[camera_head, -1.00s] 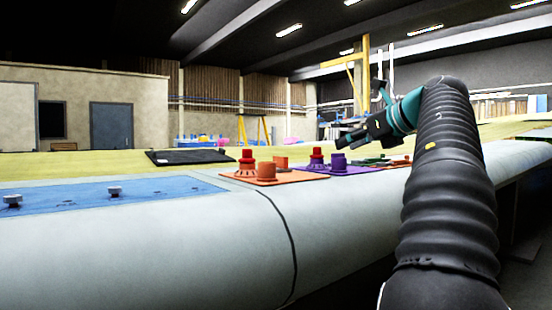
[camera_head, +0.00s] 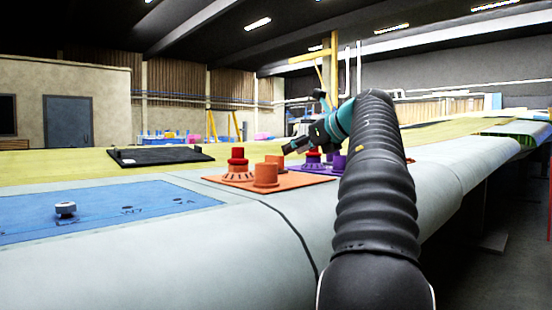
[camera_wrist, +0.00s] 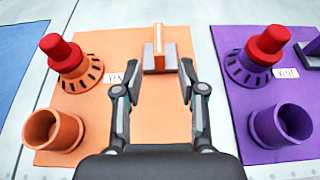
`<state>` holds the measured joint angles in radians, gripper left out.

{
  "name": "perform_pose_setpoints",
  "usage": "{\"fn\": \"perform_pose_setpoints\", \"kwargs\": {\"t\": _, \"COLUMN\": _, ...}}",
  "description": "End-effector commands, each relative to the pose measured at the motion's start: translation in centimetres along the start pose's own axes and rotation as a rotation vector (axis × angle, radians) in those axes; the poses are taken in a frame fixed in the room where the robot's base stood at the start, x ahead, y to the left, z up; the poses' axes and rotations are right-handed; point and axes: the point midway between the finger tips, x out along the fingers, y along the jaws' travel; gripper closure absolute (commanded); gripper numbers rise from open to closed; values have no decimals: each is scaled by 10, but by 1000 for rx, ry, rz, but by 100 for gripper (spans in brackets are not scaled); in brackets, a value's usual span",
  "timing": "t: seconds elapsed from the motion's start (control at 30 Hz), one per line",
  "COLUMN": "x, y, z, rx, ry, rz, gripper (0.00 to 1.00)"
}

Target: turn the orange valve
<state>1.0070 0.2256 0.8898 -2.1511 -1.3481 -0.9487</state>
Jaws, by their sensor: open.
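An orange panel (camera_wrist: 145,95) carries several orange fittings. One is an upright orange handle plate (camera_wrist: 158,46) on a grey base, with a white label beside it. Another is a red-topped knob on a slotted orange base (camera_wrist: 68,58); it also shows in the head view (camera_head: 237,165). The third is an open orange cup (camera_wrist: 52,130). My gripper (camera_head: 290,147) also shows in the head view.
A purple panel (camera_wrist: 240,100) with a red-topped knob (camera_wrist: 262,48) and purple cup (camera_wrist: 283,125) lies close on the right. A blue panel (camera_head: 100,215) is on the left. A black tray (camera_head: 160,156) lies behind on the wing surface.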

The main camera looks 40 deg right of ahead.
Motion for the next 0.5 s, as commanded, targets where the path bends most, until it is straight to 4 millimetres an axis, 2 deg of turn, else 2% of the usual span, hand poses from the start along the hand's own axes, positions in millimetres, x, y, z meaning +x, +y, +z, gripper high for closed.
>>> {"fn": "perform_pose_setpoints", "kwargs": {"t": 0.03, "x": 11, "y": 1, "z": 0, "rx": 0, "ry": 0, "rz": 4, "gripper": 59}}
{"fn": "perform_pose_setpoints", "kwargs": {"t": 0.2, "x": 43, "y": 2, "z": 0, "rx": 0, "ry": 1, "rz": 5, "gripper": 59}}
{"fn": "perform_pose_setpoints", "kwargs": {"t": 0.4, "x": 69, "y": 2, "z": 1, "rx": -2, "ry": 1, "rz": 4, "gripper": 59}}
{"fn": "perform_pose_setpoints", "kwargs": {"t": 0.5, "x": 75, "y": 2, "z": 1, "rx": -2, "ry": 0, "rz": 3, "gripper": 59}}
